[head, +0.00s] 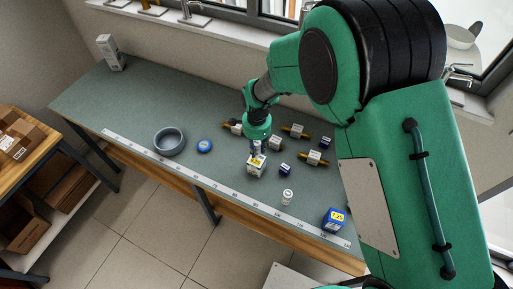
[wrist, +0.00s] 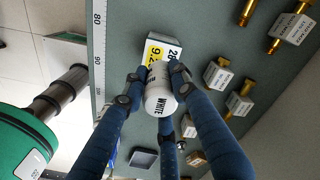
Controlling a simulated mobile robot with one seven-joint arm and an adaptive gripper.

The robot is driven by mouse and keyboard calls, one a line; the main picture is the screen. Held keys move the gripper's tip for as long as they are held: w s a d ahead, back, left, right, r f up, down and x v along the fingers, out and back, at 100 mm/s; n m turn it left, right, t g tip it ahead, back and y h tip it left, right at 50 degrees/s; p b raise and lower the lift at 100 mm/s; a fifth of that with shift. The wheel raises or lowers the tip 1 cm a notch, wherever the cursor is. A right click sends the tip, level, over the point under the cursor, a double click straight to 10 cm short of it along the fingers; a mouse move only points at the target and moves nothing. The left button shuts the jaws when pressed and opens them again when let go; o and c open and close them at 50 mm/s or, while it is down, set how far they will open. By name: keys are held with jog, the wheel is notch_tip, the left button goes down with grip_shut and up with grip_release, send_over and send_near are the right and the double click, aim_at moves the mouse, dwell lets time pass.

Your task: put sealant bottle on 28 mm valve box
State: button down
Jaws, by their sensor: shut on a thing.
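The white bottle marked WHITE (wrist: 158,100) is between the blue fingers of my gripper (wrist: 155,88) in the wrist view, with its base hidden. The valve box (wrist: 163,50), white with a yellow price patch and a label starting "28", is just beyond the bottle and partly covered by it. In the head view my gripper (head: 257,152) points down over the valve box (head: 256,169) on the bench; the held bottle is hard to make out there. I cannot tell whether bottle and box touch.
Several brass valves with white tags (head: 296,131) lie right of the box. A small white bottle (head: 287,197) and a blue box (head: 333,219) stand toward the front right. A grey bowl (head: 169,141) and a blue roll (head: 204,146) are at left. The bench's left end is mostly clear.

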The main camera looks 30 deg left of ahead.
jog(key=c, duration=1.4)
grip_release()
jog(key=shift+r, duration=0.1)
notch_tip(320, 180, up, 12)
jog(key=shift+r, duration=0.1)
